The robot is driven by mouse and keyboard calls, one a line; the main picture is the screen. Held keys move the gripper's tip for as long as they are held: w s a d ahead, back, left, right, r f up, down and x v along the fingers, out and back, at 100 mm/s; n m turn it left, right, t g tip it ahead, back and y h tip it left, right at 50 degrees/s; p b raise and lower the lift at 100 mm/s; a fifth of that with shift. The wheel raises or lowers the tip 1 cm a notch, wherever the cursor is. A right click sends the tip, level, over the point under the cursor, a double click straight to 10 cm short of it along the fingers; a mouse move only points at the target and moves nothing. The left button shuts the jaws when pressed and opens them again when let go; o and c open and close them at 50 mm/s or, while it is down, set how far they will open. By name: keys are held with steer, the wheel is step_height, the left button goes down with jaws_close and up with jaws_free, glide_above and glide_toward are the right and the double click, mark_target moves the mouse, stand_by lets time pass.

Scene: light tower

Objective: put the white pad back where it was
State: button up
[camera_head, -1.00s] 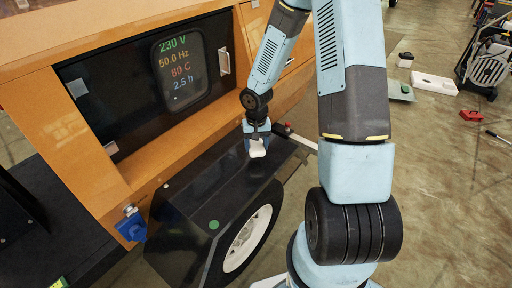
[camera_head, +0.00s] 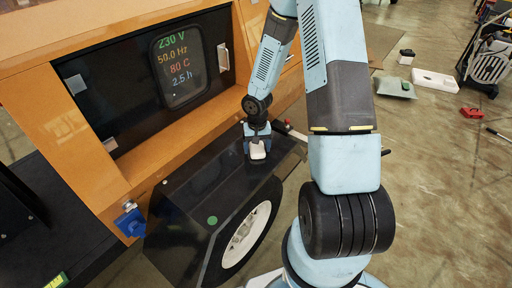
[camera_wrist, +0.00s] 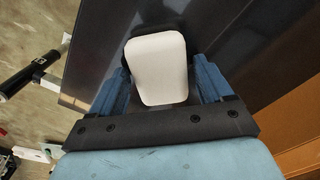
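The white pad (camera_head: 257,151) is at the end of my arm, over the far end of the black fender (camera_head: 190,232). In the wrist view the white pad (camera_wrist: 160,68) is a pale block with rounded corners. It sits between the two blue fingers of my gripper (camera_wrist: 160,75), which appear closed on its sides. A dark edge shows behind the pad's far end; what it belongs to is unclear. In the head view my gripper (camera_head: 257,145) points down, and the gap between pad and fender cannot be judged.
The orange housing (camera_head: 115,190) with a dark display panel (camera_head: 179,67) stands at the left. A blue latch (camera_head: 130,221) is on its lower edge. A white wheel (camera_head: 247,236) is under the fender. A white block (camera_head: 435,81) and a red item (camera_head: 472,112) lie on the open floor at right.

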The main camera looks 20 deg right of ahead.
steer(key=shift+o, duration=0.6)
steer(key=shift+r, duration=0.2)
step_height(320, 180, up, 12)
step_height(320, 180, up, 11)
steer(key=t+h, duration=0.1)
steer(key=h, duration=0.1)
glide_above(257, 147)
steer(key=s+d, duration=0.1)
steer(key=s, duration=0.3)
steer(key=s+a+r+n+t+y, duration=0.1)
steer(key=s+r+t, duration=0.3)
steer(key=s+r, duration=1.6)
steer(key=shift+a+r+n+t+y, duration=0.15)
steer(key=shift+r+n+t+y, duration=0.15)
steer(key=shift+n+y, duration=0.25)
